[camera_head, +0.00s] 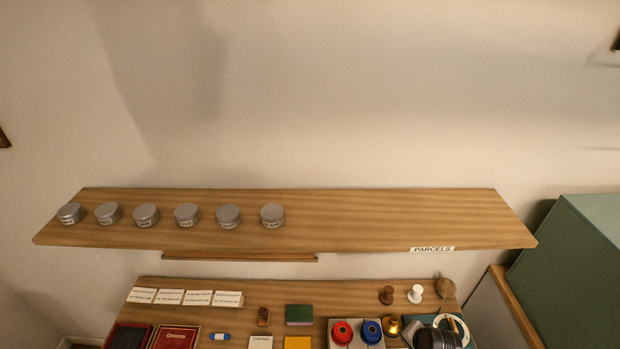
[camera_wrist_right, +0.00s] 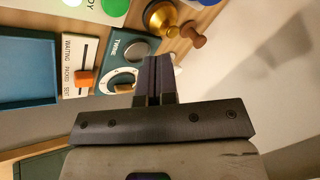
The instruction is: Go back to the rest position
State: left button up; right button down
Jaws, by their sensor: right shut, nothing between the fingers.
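My right gripper (camera_wrist_right: 158,62) shows in the right wrist view. Its two dark fingers are together with nothing between them.
The wooden shelf (camera_head: 380,215) holds several grey tins on its left; its right is bare. Below, the table (camera_head: 340,293) holds cards, a red reel (camera_head: 342,332), a blue reel (camera_head: 371,332) and a brass bell (camera_wrist_right: 163,20). A green cabinet (camera_head: 570,260) stands right.

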notch_tip(320, 180, up, 11)
jog(key=n+t+h, duration=0.1)
jog(key=n, duration=0.5)
jog(key=s+a+r+n+t+p, duration=0.1)
jog(key=s+a+r+n+p, duration=0.25)
jog(key=s+r, duration=0.6)
jog(key=s+a+n+g+p, duration=0.2)
jog(key=s+p, duration=0.6)
jog(key=s, duration=1.5)
jog(key=shift+s+a+f+g, duration=0.15)
jog(key=shift+s+a+g, duration=0.2)
jog(key=shift+g, duration=0.45)
